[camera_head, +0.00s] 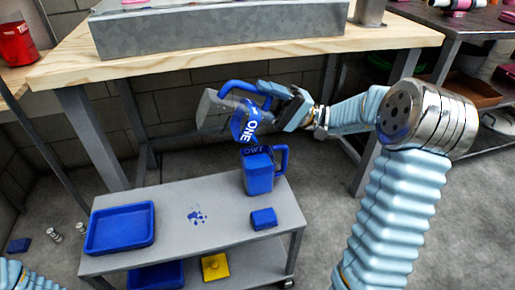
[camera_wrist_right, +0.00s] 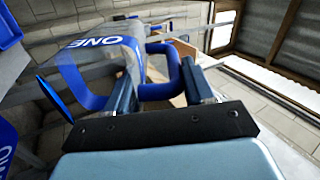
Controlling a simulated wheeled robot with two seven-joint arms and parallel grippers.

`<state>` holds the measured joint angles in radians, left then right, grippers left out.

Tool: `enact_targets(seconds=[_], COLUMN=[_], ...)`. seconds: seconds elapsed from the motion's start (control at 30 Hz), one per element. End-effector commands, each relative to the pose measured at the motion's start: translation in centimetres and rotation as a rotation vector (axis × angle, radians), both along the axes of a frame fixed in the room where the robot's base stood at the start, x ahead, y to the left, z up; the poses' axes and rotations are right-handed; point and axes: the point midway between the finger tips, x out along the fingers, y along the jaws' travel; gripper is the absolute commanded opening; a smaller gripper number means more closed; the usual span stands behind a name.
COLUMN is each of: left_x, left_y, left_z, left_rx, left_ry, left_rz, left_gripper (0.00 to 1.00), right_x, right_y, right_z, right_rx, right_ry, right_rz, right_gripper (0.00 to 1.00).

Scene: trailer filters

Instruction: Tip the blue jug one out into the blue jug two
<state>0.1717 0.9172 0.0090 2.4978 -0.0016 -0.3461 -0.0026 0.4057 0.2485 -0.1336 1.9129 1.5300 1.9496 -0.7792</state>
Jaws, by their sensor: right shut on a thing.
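Blue jug one (camera_head: 248,124), grey-bodied with a blue band lettered ONE and a blue handle, is held in the air, tipped well over on its side. My right gripper (camera_head: 276,92) is shut on its handle, which also shows between the fingers in the right wrist view (camera_wrist_right: 183,75). Blue jug two (camera_head: 258,173) stands upright on the grey cart just below jug one, its handle to the right. The two jugs look very close; I cannot tell if they touch. No stream is visible, and the jugs' insides are hidden. My left gripper is out of view.
The grey cart (camera_head: 185,186) carries a blue tray (camera_head: 121,249), blue spots (camera_head: 196,215) and a small blue block (camera_head: 263,218). Its lower shelf holds a yellow item (camera_head: 215,266). A wooden workbench (camera_head: 290,48) with a metal box (camera_head: 215,33) stands behind, close above jug one.

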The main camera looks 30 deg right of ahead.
Motion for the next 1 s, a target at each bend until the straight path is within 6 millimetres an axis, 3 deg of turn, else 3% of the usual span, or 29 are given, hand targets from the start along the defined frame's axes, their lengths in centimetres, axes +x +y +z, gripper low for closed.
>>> enact_targets(seconds=[0.83,1.0], left_x=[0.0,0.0], left_y=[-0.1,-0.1], left_z=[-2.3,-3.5], left_rx=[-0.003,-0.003], left_ry=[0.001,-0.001], left_rz=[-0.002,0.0], left_gripper=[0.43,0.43], right_x=[-0.3,-0.3], right_y=[-1.2,-1.4], right_z=[-0.5,-0.8], right_rx=[0.114,0.134], right_ry=[-0.023,-0.026], right_rz=[0.002,0.0], right_gripper=[0.05,0.05])
